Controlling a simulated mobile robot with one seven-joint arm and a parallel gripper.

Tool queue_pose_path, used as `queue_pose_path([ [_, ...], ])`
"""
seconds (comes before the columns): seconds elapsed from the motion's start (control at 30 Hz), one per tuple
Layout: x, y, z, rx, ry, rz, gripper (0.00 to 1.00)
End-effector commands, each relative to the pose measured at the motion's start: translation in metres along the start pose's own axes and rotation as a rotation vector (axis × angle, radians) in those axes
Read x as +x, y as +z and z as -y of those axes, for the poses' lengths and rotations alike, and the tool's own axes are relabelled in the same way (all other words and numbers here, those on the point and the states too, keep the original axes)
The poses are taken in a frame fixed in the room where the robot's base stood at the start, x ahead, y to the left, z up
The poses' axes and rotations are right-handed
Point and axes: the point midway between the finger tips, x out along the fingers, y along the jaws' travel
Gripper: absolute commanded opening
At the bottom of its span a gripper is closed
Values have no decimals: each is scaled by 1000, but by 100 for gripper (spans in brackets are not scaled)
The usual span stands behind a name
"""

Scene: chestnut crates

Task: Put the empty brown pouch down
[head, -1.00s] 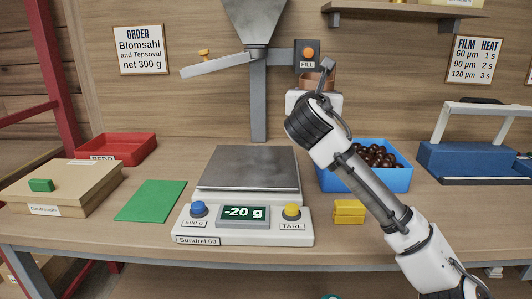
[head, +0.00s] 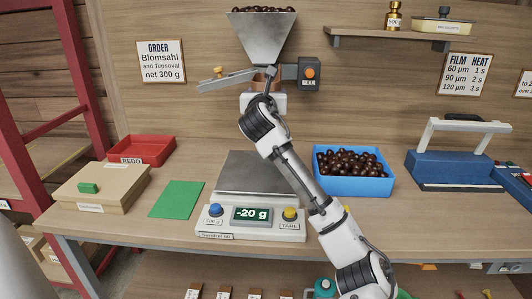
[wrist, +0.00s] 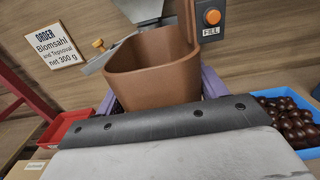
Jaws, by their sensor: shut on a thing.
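The brown pouch (wrist: 155,68) is held upright with its mouth open upward; the inner wall that shows in the wrist view is bare. My gripper (wrist: 162,92) is shut on it, with purple fingers at both sides. In the head view the pouch (head: 266,83) is partly hidden by my gripper (head: 263,101) and sits in front of the hopper's lower end (head: 262,45), above the scale. The scale (head: 250,227) reads -20 g, and the visible part of its grey plate (head: 243,172) is bare. Whether the pouch touches the hopper I cannot tell.
A green mat (head: 177,199) lies bare left of the scale. Further left are a cardboard box (head: 100,190) and a red REDO tray (head: 140,150). A blue crate of chestnuts (head: 353,187) stands right of the scale, and a blue sealer (head: 455,168) stands beyond it.

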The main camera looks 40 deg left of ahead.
Motion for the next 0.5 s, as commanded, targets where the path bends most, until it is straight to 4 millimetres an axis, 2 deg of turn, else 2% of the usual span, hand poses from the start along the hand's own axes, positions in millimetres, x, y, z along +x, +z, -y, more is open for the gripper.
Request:
queue_pose_path([
  [0.03,0,-15,1,3,-1,-5,9],
  [0.3,-1,-84,1,3,0,-3,9],
  [0.5,-1,-117,1,1,-2,0,9],
])
